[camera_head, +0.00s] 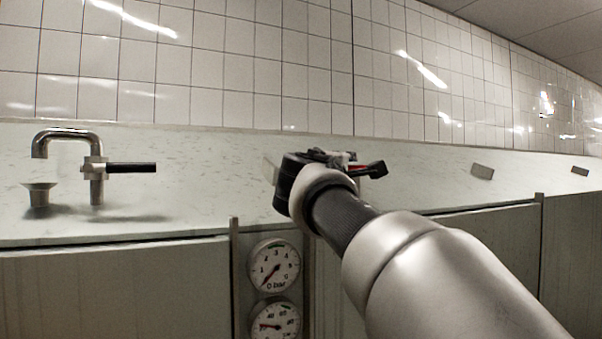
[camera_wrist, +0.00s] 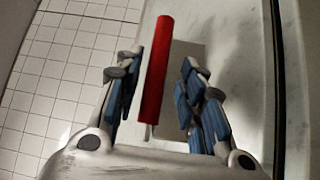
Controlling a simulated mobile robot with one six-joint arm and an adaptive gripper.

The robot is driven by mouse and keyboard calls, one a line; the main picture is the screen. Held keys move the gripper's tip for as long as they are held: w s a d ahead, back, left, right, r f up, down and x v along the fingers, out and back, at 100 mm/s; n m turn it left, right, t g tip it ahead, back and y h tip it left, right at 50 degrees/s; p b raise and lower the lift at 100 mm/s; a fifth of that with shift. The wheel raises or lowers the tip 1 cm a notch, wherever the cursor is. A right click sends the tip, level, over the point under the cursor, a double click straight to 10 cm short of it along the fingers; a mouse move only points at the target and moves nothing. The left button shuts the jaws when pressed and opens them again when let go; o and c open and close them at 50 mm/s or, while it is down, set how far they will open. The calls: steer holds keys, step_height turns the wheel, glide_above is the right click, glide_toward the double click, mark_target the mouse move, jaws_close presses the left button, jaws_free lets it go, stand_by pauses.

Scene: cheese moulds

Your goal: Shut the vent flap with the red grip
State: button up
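The red grip (camera_wrist: 152,70) is a long red bar, slightly tilted in the wrist view. It lies between the two blue-padded fingers of my gripper (camera_wrist: 160,75), with visible gaps on both sides. My gripper is open around it and is not clamped on it. A grey-beige panel (camera_wrist: 188,62) shows behind the grip and may be the vent flap; its angle is hard to tell. In the head view my gripper (camera_head: 366,168) is over the pale counter, with a sliver of red beside it. My wrist hides most of the flap there.
A metal tap (camera_head: 96,165) with a black lever and a small metal funnel (camera_head: 39,193) stand at the left of the counter (camera_head: 200,205). Two dial gauges (camera_head: 274,265) are below its front edge. Small grey plates (camera_head: 482,171) lie farther right. A tiled wall (camera_head: 220,60) rises behind.

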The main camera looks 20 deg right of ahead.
steer(key=r+v, duration=0.1)
steer(key=v, duration=1.1)
steer(key=shift+f, duration=0.45)
steer(key=s+d+f+m+g+y+b, duration=0.1)
steer(key=s+f+m+g+b, duration=0.2)
steer(key=f, duration=0.8)
steer(key=s+d+f+g+y+b, duration=0.1)
steer(key=s+f+y+b, duration=0.3)
steer(key=f, duration=0.7)
steer(key=s+d+f+m+g+h+b, duration=0.15)
steer(key=s+f, duration=0.25)
steer(key=f, duration=0.7)
steer(key=s+a+f+m+g+y+b, duration=0.1)
steer(key=s+f, duration=0.4)
steer(key=f, duration=0.5)
steer(key=s+a+f+m+g+y+b, duration=0.2)
steer(key=s+a+f+m+y+b, duration=0.1)
steer(key=f, duration=0.7)
steer(key=s+a+f+m+g+y+b, duration=0.2)
steer(key=s+a+f+y+b, duration=0.1)
steer(key=s+f, duration=0.6)
steer(key=a+f+b, duration=0.1)
steer(key=b, duration=0.1)
steer(key=shift+a+b, duration=0.2)
steer(key=shift+b, duration=0.2)
steer(key=shift+s+g, duration=0.1)
steer(key=shift+g, duration=0.15)
